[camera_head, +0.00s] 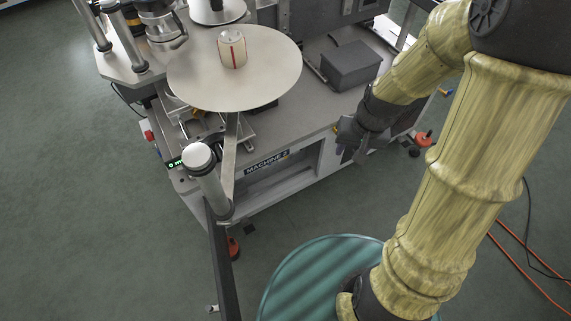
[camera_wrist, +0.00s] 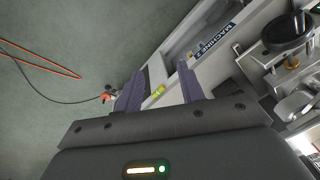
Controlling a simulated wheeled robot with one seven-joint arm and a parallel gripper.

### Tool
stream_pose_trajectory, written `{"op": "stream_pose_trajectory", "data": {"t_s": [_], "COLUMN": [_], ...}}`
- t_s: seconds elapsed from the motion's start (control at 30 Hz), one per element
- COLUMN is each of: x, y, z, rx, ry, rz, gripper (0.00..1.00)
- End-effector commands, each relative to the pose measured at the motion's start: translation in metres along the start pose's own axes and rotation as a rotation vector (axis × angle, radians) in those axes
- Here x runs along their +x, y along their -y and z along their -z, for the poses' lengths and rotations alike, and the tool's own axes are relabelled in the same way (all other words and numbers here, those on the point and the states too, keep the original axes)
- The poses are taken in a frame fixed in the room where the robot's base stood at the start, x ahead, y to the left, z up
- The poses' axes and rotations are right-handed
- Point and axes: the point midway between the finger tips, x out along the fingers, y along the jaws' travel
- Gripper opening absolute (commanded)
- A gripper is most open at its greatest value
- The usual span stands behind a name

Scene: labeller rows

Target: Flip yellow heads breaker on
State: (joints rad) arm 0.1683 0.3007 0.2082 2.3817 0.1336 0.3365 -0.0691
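My gripper (camera_head: 352,150) is at the front right edge of the labelling machine, seen from above in the head view. In the wrist view my gripper (camera_wrist: 160,84) has its two purplish fingers spread apart, with nothing clamped. In the head view my gripper and wrist largely cover that spot.
The machine's label (camera_head: 266,163) is on its front edge, left of my gripper. A grey box (camera_head: 350,66) sits on the machine deck. A teal round top (camera_head: 320,275) is below my arm. Orange cable (camera_head: 530,270) crosses the floor.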

Motion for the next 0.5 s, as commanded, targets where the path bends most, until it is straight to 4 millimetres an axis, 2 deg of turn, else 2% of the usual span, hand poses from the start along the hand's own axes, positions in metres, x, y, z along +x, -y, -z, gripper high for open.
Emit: {"op": "stream_pose_trajectory", "data": {"t_s": [0.03,0.5], "x": [0.038,0.238], "y": [-0.001,0.025], "z": [0.003,0.043], "rx": [0.013,0.162], "ry": [0.017,0.101], "rz": [0.023,0.309], "gripper": [0.39,0.39]}}
